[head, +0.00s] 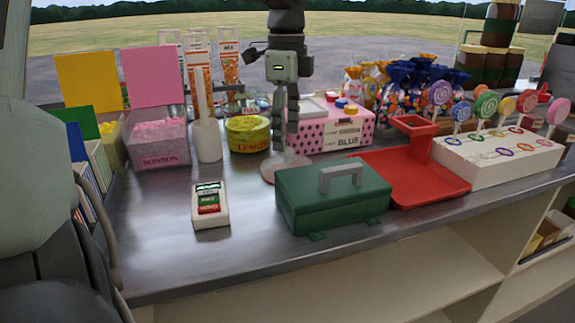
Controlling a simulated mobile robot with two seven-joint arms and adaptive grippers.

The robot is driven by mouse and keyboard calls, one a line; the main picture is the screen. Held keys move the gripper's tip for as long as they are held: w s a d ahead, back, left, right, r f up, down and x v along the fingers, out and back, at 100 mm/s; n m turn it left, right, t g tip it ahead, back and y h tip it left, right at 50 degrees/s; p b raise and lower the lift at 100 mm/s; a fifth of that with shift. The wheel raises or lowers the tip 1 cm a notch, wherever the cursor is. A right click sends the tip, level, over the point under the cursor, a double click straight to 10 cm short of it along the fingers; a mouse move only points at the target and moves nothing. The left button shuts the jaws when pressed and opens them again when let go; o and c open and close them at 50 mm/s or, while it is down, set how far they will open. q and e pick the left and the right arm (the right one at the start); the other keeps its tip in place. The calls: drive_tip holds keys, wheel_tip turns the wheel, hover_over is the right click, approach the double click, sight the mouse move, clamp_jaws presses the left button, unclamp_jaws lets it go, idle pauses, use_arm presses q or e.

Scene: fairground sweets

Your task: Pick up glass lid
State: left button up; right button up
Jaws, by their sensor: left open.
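A round, see-through disc, which looks like the glass lid (272,172), lies on the metal counter (255,215) behind the green box. My left gripper (284,145) hangs over it, pointing down, with its fingers open. The fingertips are just above or around the middle of the disc; I cannot tell whether they touch it. My right gripper is not in view.
A green box with a grey handle (342,178) stands in front. A red scoop-like tray (420,175) is to the right. A pink dotted box (330,132) and yellow lemon tin (247,133) stand behind. The front-left counter is clear.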

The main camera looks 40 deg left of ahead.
sight(287, 149)
use_arm(q)
wheel_tip(287, 149, down, 5)
drive_tip(key=shift+d+r+p, duration=0.15)
drive_tip(key=shift+p, duration=0.2)
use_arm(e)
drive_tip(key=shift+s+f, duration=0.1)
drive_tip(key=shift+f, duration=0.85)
use_arm(q)
drive_tip(key=shift+s, duration=0.1)
drive_tip(key=c, duration=1.2)
clamp_jaws()
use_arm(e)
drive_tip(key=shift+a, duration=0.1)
